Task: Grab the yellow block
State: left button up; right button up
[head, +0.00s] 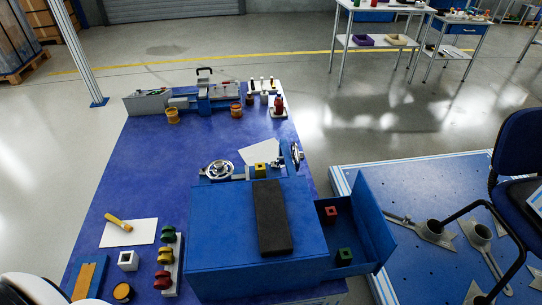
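A small yellow block (260,170) with a dark opening in its top sits near the back edge of the large blue box (222,225), just behind the long dark grey slab (272,215). Its lower part is hard to make out, so I cannot tell whether it rests on the box or just behind it. Neither of my grippers shows in the head view, and nothing is seen touching the yellow block.
A blue tray (375,225) right of the box holds a red block (331,214) and a green block (345,256). A handwheel (218,170) stands left of the yellow block. Coloured pieces (164,256) stand at front left. The blue table's (150,185) left middle is clear.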

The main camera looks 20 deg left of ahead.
aim_at(260, 168)
jog(key=k+j+z, duration=0.1)
jog(key=j+z, duration=0.25)
jog(key=k+j+z, duration=0.2)
jog(key=j+z, duration=0.2)
